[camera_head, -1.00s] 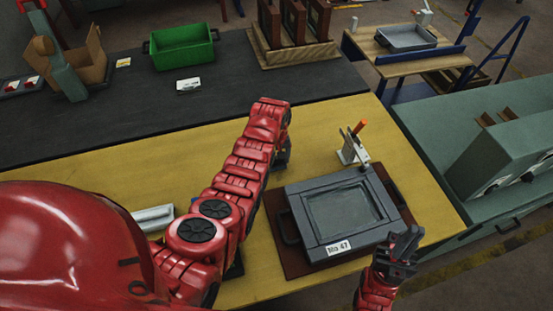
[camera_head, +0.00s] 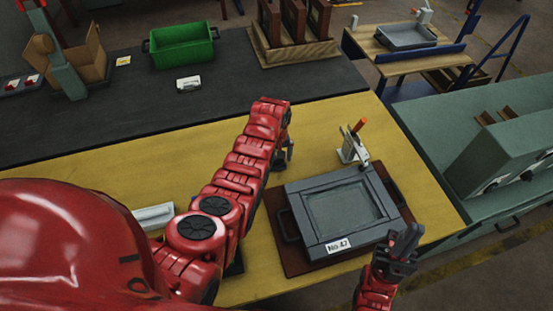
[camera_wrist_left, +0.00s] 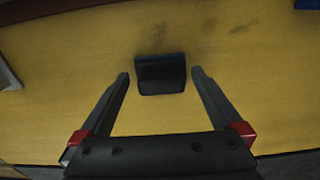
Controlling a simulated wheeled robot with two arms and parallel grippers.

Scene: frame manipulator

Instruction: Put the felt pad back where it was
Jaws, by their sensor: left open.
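A small dark pad-like piece (camera_wrist_left: 160,74) lies on the yellow bench top in the left wrist view. It looks like the felt pad, though its material cannot be told. My left gripper (camera_wrist_left: 160,80) is open, its fingers pointing at the piece from either side with nothing held. In the head view my left gripper (camera_head: 286,152) is partly hidden by its own arm, over the yellow top left of the grey frame (camera_head: 310,222) marked No 47. The pad cannot be made out there. My right gripper (camera_head: 402,243) is open and empty by the frame's lower right corner.
The grey frame lies on a dark red-brown board (camera_head: 287,258). A toggle clamp (camera_head: 352,147) with an orange handle stands behind it. A pale tray-like piece (camera_head: 154,216) lies left of my arm. A green bin (camera_head: 182,46) stands far back. The yellow top behind my arm is clear.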

